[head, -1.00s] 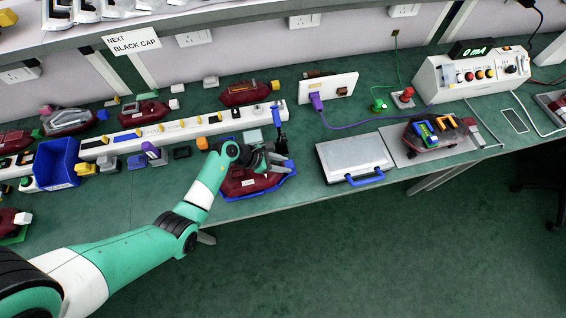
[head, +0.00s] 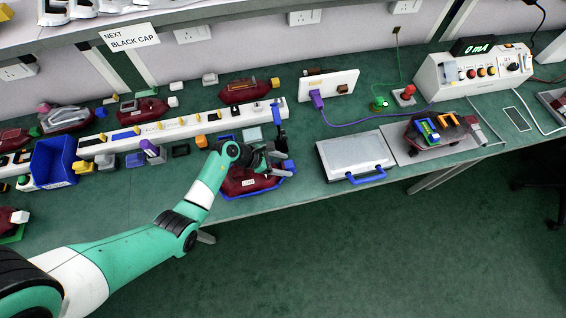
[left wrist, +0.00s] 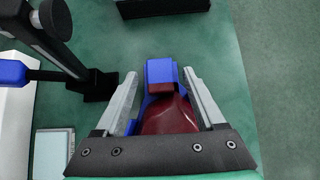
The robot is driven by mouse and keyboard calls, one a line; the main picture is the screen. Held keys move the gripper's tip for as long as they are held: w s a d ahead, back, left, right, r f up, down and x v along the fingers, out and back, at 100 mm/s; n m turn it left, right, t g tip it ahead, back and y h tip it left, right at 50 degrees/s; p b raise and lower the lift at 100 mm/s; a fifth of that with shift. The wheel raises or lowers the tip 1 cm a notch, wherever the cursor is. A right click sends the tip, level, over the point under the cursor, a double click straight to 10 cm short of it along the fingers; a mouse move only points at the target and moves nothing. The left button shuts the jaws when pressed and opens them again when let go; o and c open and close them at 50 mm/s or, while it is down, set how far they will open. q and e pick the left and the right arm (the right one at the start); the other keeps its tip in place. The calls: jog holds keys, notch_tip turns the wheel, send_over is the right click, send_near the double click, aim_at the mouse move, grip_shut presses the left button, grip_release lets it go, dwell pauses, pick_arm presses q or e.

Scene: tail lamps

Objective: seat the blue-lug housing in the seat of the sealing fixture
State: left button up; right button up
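A dark red housing with a pale label (head: 249,183) sits at the front edge of the bench, with blue showing along its lower edge. In the left wrist view a blue lug (left wrist: 160,70) stands at the end of its dark red body (left wrist: 170,116). My left gripper (head: 276,157) is over the housing's right part. In the wrist view its two fingers (left wrist: 160,82) are spread on either side of the lug, with gaps beside it. A black post with a blue lever (head: 280,113), apparently the sealing fixture, stands just behind. I cannot make out its seat. My right gripper is not in view.
A silver case with a blue handle (head: 355,157) lies to the right. A long white strip (head: 180,128) and several other housings lie behind. A blue bin (head: 54,163) stands at the left. The test box (head: 470,75) is at the back right.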

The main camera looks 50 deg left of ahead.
pick_arm(q)
jog(key=p+v, duration=0.5)
jog(key=v, duration=0.5)
jog(key=shift+s+r, duration=0.1)
jog(key=shift+r, duration=0.1)
jog(key=shift+s+a+r, duration=0.25)
jog(key=shift+s+r, duration=0.1)
jog(key=shift+s, duration=0.1)
